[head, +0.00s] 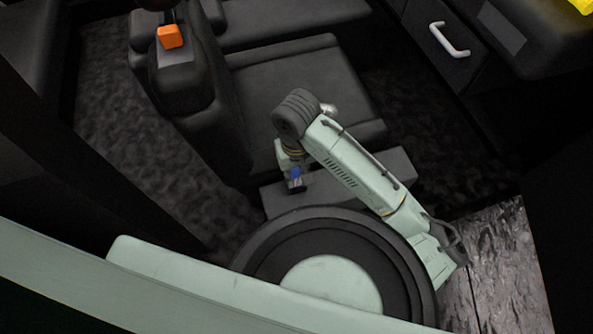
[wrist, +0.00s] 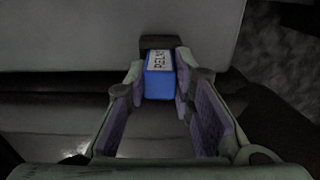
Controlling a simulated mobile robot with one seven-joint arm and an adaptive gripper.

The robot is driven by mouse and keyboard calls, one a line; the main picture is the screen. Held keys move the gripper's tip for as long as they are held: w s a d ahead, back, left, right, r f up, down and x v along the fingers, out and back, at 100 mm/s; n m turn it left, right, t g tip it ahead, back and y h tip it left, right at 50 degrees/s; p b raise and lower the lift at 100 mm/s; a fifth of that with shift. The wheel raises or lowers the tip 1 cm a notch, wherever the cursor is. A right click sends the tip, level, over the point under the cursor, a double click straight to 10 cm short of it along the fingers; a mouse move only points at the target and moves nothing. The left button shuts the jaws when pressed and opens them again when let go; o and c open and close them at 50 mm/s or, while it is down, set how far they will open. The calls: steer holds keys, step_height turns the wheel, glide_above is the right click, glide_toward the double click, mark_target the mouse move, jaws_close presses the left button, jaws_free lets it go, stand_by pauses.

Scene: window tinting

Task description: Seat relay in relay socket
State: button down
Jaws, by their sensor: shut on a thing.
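In the head view the relay is a small blue patch (head: 295,173) at the low end of my arm, at my gripper (head: 291,167), in front of the black seat. No relay socket is clearly identifiable.
A grey box-like ledge (head: 385,172) lies beside and behind my gripper. The black seat (head: 300,85) is behind it. A dark console with an orange block (head: 170,37) stands at upper left. A drawer with a white handle (head: 450,40) is at upper right. Dark carpet (head: 130,130) is open at left.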

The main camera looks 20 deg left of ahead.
mark_target(296, 173)
steer(key=shift+f+b, duration=0.55)
steer(key=shift+f, duration=0.15)
steer(key=c, duration=1.3)
jaws_free()
step_height(296, 173, up, 12)
